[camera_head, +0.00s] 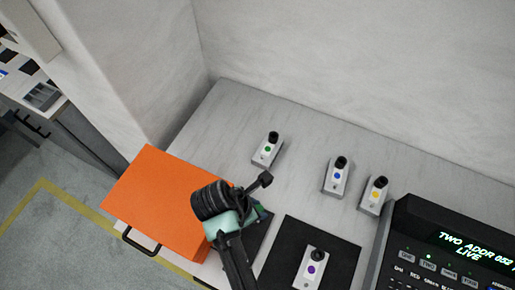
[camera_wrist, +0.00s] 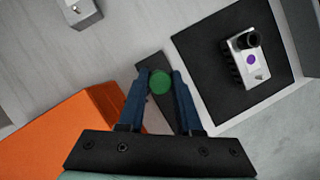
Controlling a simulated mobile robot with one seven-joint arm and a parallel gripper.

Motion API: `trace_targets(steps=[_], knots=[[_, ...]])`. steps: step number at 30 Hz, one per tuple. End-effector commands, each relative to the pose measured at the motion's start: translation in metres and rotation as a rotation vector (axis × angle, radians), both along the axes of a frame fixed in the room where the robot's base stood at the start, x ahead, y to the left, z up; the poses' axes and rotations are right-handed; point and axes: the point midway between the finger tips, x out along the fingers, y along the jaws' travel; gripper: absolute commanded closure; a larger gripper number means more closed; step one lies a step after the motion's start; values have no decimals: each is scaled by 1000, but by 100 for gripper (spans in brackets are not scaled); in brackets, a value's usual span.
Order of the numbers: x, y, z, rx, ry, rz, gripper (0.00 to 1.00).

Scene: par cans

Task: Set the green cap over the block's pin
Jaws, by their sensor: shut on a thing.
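My gripper (camera_wrist: 160,76) is shut on the green cap (camera_wrist: 160,82), whose round green face shows between the two blue fingers in the wrist view. In the head view, my gripper (camera_head: 262,211) is small and partly hidden by my arm. A pale block (camera_head: 311,271) with a purple dot lies on a black mat to its right. It also shows in the wrist view (camera_wrist: 256,73), with a round black knob at one end. The cap is apart from this block. I cannot make out a bare pin on it.
Similar pale blocks with black knobs stand behind: green-dotted (camera_head: 262,156), blue-dotted (camera_head: 334,185), yellow-dotted (camera_head: 371,203). An orange box (camera_head: 155,200) is left of my gripper. The black mat (camera_head: 292,236) and a black console (camera_head: 425,235) are right. The grey table's back left is clear.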

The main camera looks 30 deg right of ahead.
Motion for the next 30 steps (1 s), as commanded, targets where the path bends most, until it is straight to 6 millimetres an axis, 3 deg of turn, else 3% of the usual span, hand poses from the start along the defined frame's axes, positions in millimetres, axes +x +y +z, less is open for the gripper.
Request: trace_targets(steps=[18,30], knots=[[0,0,23,0,0,0,100],[0,0,22,0,0,0,100]])
